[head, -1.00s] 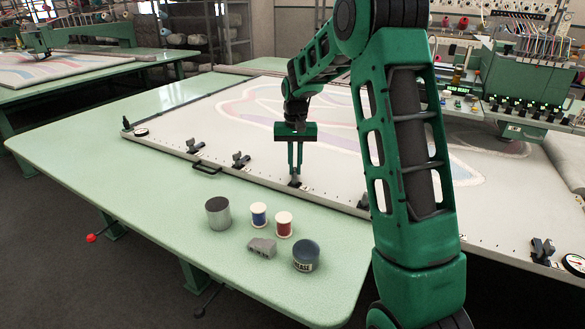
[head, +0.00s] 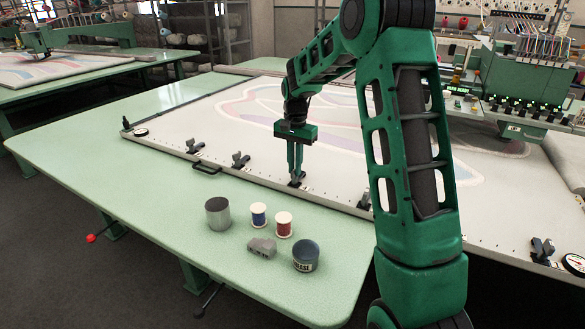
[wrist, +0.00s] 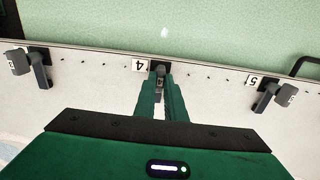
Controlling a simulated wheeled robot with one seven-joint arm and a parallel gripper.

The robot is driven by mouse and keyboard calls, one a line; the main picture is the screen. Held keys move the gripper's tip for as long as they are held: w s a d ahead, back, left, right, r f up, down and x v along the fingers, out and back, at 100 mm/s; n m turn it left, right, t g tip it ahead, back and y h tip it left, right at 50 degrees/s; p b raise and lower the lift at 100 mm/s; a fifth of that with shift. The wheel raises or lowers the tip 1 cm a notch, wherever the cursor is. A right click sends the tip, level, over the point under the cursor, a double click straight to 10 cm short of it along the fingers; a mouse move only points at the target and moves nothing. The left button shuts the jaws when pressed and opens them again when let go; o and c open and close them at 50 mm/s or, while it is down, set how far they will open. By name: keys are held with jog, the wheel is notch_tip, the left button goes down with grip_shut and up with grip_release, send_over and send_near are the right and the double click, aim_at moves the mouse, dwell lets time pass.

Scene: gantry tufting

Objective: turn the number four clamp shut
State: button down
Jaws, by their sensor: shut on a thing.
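The number four clamp (wrist: 157,66) is a small dark clamp on the pale frame rail (wrist: 205,85), beside a white label (wrist: 139,65) reading 4, upside down in the wrist view. My gripper (wrist: 161,78) is shut on this clamp, its two green fingers on either side of it. In the head view my gripper (head: 296,172) points down at the rail, with the clamp (head: 297,182) showing small at the fingertips. The fingers hide much of the clamp, so I cannot tell its lever's exact angle.
The number five clamp (wrist: 268,97) and another clamp (wrist: 38,66) flank it along the rail. A grey can (head: 218,213), blue spool (head: 259,215), red spool (head: 284,224), grey block (head: 262,247) and dark tin (head: 306,256) stand on the green table (head: 150,200).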

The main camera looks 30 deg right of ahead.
jog(key=c, duration=1.8)
grip_release()
notch_tip(320, 180, up, 11)
jog(key=shift+w+f, duration=0.1)
jog(key=s+d+r+n, duration=0.1)
jog(key=s, duration=0.9)
jog(key=s+d+r+n, duration=0.1)
jog(key=s+d, duration=0.1)
jog(key=s, duration=0.9)
jog(key=s+a+f+n, duration=0.1)
jog(key=s+f, duration=0.1)
jog(key=s, duration=0.5)
jog(key=s+a+f+n, duration=0.1)
jog(key=s+f, duration=0.1)
jog(key=s, duration=0.4)
jog(key=s+a+f+n, duration=0.1)
jog(key=s+f, duration=0.1)
jog(key=s, duration=0.5)
jog(key=shift+s+f, duration=0.35)
jog(key=shift+f, duration=0.05)
